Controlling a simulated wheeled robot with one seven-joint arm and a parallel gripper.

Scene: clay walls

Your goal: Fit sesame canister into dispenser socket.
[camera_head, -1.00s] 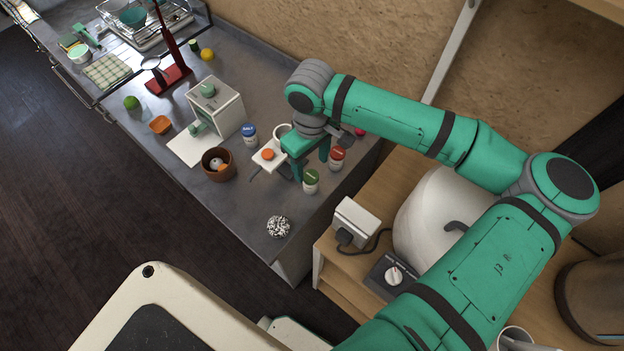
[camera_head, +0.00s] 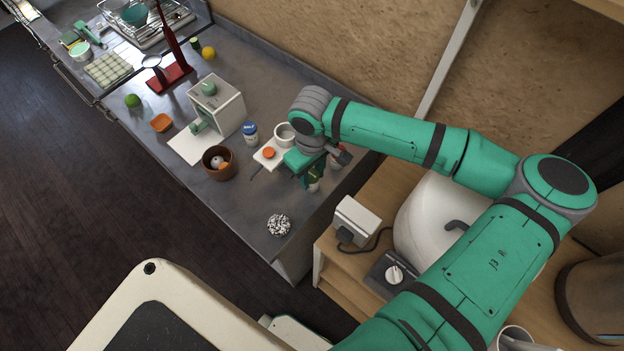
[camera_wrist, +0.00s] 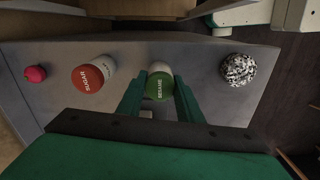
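The sesame canister, white with a green lid labelled SESAME (camera_wrist: 159,86), stands on the counter. In the head view its pale lower body (camera_head: 313,187) shows partly behind my gripper. My gripper (camera_wrist: 157,92) is open, pointing down, with a finger on either side of the canister; I cannot tell if they touch it. In the head view my gripper (camera_head: 315,174) covers the canister's upper part. A white ring-shaped piece (camera_head: 285,135) stands beside a white plate with an orange knob (camera_head: 268,153). A white box with green parts (camera_head: 227,110) stands farther left. I cannot tell which holds the socket.
The red-lidded sugar canister (camera_wrist: 87,78) stands beside the sesame, with a pink ball (camera_wrist: 36,73) beyond. A speckled ball (camera_wrist: 238,70) is on the other side. The blue-lidded salt canister (camera_head: 250,132) and a brown bowl (camera_head: 220,163) stand left on the counter.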

